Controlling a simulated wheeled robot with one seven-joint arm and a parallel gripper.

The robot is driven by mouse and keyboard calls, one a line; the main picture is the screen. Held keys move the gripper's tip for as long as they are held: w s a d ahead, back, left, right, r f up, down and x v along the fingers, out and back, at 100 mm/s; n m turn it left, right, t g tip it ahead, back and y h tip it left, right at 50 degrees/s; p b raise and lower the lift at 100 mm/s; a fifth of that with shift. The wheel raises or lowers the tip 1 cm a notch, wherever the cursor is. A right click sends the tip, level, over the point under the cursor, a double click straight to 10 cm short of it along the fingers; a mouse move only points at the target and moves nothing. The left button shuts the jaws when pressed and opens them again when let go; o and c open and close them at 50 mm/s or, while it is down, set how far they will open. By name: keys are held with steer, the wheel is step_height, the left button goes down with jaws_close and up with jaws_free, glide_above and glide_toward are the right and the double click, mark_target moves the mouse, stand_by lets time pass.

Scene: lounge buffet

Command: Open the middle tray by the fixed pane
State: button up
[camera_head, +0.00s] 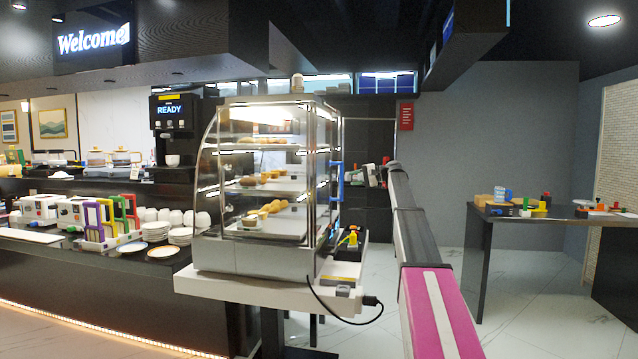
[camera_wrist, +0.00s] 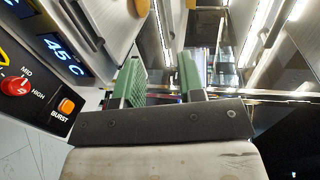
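The glass display case (camera_head: 262,175) stands left of centre in the head view, with pastries on several levels. The middle tray (camera_head: 268,189) shows through the glass, with pastries on it. Blue upright handles (camera_head: 337,182) are at the case's right side. My gripper (camera_head: 350,176) is just right of these handles, small and partly hidden behind the case and my arm. In the wrist view, the two green fingers of my gripper (camera_wrist: 160,78) are apart, with no object seen held between them. Pale panels with dark bars and glass edges lie beyond them. I cannot tell which pane is fixed.
A control panel (camera_wrist: 40,75) with a red knob, a "45" display and an orange button is left of the fingers in the wrist view. The case rests on a white stand (camera_head: 265,292). A side table (camera_head: 555,218) with small items stands at right.

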steer(key=x, duration=1.1)
steer(key=shift+w+a+r, duration=0.15)
steer(key=shift+r, duration=0.15)
steer(key=shift+c, duration=0.3)
jaws_close()
